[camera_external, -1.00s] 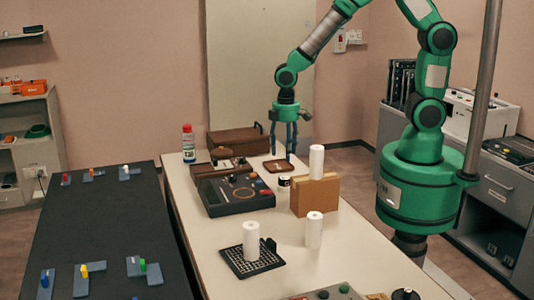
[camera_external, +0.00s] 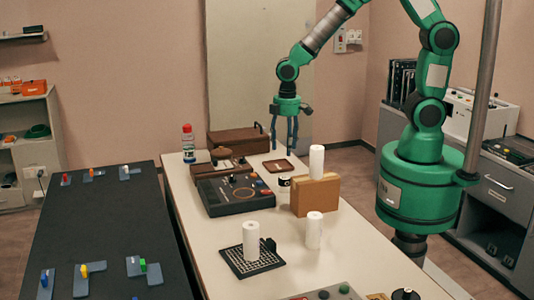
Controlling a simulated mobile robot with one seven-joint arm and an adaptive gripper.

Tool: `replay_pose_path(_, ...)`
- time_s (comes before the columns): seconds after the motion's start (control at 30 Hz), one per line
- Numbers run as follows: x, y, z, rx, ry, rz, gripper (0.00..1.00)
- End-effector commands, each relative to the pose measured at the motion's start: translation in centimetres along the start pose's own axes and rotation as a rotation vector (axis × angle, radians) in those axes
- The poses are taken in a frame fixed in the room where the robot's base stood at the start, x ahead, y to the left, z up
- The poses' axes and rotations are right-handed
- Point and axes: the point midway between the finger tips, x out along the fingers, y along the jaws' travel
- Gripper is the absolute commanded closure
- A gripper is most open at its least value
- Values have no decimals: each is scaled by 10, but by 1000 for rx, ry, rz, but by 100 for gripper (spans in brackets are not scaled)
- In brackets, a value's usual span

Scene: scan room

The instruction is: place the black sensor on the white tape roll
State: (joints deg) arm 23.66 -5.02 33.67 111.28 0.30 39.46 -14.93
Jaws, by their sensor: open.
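My gripper (camera_external: 285,148) points down with its fingers apart and nothing visible between them, above the far part of the white table. White rolls stand upright in three places: one (camera_external: 250,241) on a black grid mat, one (camera_external: 314,231) on the bare table, and one (camera_external: 317,162) on a brown box. I cannot tell which is the tape roll. A small black object (camera_external: 271,244) stands on the mat beside the first roll, and a small dark cylinder (camera_external: 284,181) stands left of the box. Which of them is the sensor is unclear.
A small brown tray (camera_external: 279,166) lies below my gripper. A black device (camera_external: 235,195), a brown case (camera_external: 238,142) and a spray can (camera_external: 188,144) stand left of it. The brown box (camera_external: 315,196) is an obstacle nearer the camera. Bare table (camera_external: 200,220) lies at the left edge.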

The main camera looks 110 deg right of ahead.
Motion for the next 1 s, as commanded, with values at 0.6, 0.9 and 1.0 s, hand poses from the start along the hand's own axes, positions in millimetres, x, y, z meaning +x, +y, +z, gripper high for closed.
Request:
replay_pose_path(0.6,-186,-105,59,-79,235,22,44)
replay_pose_path(0.9,-254,-151,129,-122,369,0,44)
replay_pose_path(1.0,-269,-161,153,-134,409,-11,44)
